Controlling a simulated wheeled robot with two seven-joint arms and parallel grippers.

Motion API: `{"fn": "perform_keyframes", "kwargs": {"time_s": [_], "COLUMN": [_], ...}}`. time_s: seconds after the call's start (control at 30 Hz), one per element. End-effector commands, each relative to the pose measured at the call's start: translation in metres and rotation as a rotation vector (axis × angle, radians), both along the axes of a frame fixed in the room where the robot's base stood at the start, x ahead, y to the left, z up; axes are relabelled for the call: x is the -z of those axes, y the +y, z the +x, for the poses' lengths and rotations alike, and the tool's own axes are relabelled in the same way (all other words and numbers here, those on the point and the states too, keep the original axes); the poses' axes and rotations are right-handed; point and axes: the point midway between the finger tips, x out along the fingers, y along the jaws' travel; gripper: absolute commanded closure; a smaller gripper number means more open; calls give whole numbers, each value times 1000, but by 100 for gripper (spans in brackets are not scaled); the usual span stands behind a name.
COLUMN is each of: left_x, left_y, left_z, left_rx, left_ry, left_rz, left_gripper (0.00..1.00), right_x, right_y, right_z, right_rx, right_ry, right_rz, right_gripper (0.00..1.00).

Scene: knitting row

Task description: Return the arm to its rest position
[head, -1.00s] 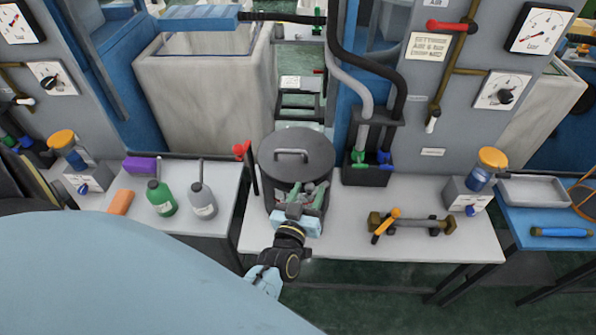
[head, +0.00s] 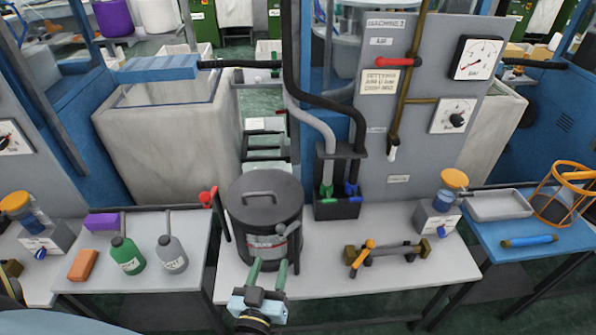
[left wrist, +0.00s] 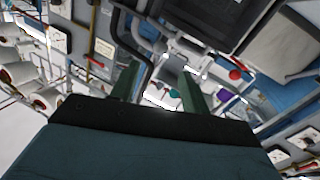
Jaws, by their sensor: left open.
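My left gripper (head: 267,272) shows at the bottom middle of the head view, in front of the dark lidded pot (head: 262,215). Its two green fingers are apart with nothing between them. The gripper appears clear of the pot, at the front edge of the white table (head: 330,275). In the left wrist view the open fingers (left wrist: 158,88) point toward the machines, with no object held. My right gripper does not show in either view.
A brass-ended tool (head: 385,255) lies right of the pot. A green bottle (head: 127,256) and a grey oil can (head: 171,254) stand left. A red-handled lever (head: 209,198) rises beside the pot. A black holder (head: 338,195) with hoses stands behind. The floor in front is clear.

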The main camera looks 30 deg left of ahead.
Motion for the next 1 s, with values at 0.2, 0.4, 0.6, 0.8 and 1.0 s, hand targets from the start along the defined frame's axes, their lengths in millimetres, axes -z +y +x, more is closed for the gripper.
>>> {"fn": "perform_keyframes", "kwargs": {"time_s": [0.2,0.4,0.6,0.8,1.0], "left_x": [8,100,241,362,434], "left_y": [-3,-33,-64,-57,-18], "left_z": [0,-11,-65,-159,-257], "left_rx": [12,146,335,469,525], "left_ry": [17,219,578,971,1317], "left_rz": [-1,-14,-12,27,85], "left_gripper": [54,54,54,54,54], "right_x": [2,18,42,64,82], "right_y": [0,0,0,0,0], "right_z": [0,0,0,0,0], "right_rx": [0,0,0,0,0], "right_ry": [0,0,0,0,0], "right_rz": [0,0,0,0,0], "right_gripper": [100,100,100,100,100]}}
